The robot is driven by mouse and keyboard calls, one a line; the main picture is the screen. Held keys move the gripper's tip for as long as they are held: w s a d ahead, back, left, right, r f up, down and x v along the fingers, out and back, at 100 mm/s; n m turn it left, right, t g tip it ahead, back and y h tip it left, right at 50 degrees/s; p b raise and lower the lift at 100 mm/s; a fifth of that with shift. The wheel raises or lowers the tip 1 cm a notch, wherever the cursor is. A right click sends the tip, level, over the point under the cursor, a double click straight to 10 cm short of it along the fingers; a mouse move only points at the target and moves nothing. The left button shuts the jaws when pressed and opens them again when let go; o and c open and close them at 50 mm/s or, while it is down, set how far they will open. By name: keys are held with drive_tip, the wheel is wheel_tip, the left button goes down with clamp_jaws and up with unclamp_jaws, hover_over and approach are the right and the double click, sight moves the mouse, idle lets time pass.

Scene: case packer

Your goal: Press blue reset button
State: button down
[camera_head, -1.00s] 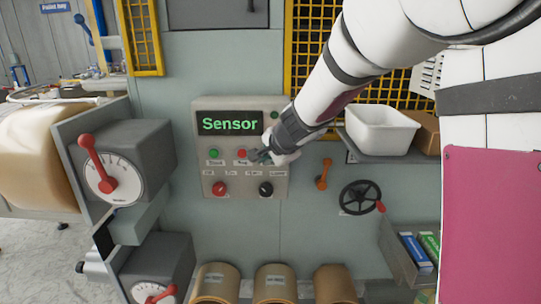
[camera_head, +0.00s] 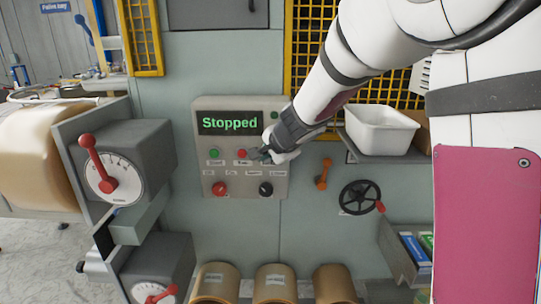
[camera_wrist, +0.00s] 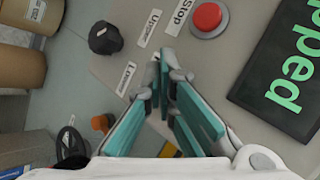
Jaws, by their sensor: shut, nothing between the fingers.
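The grey control panel (camera_head: 240,172) in the head view has a display (camera_head: 230,122) reading "Stopped". Below it are a green button (camera_head: 214,153) and a red button (camera_head: 242,153). The blue reset button does not show in either view; my gripper hides the panel right of the red button. My gripper (camera_head: 258,155) is shut and empty, its fingertips close to the panel there. In the wrist view its teal fingers (camera_wrist: 164,75) point at the panel beside the red button (camera_wrist: 207,18). I cannot tell whether they touch anything.
A red knob (camera_head: 220,189) and a black knob (camera_head: 266,189) sit low on the panel. To the right are an orange lever (camera_head: 322,173), a black handwheel (camera_head: 360,198) and a shelf with a white bin (camera_head: 381,130). A lever box (camera_head: 125,155) juts out at left.

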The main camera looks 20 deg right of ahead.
drive_tip(key=shift+s, duration=0.1)
drive_tip(key=shift+s+a, duration=0.25)
drive_tip(key=shift+s, duration=0.45)
drive_tip(key=shift+s, duration=0.1)
drive_tip(key=shift+s+a+b, duration=0.15)
drive_tip(key=shift+s+a, duration=0.1)
drive_tip(key=shift+s, duration=0.5)
drive_tip(key=shift+s+a+b, duration=0.2)
drive_tip(key=shift+s+a, duration=0.05)
drive_tip(key=shift+s, duration=0.55)
drive_tip(key=shift+s+a+b, duration=0.15)
drive_tip(key=shift+s+a, duration=0.1)
drive_tip(key=shift+s, duration=0.5)
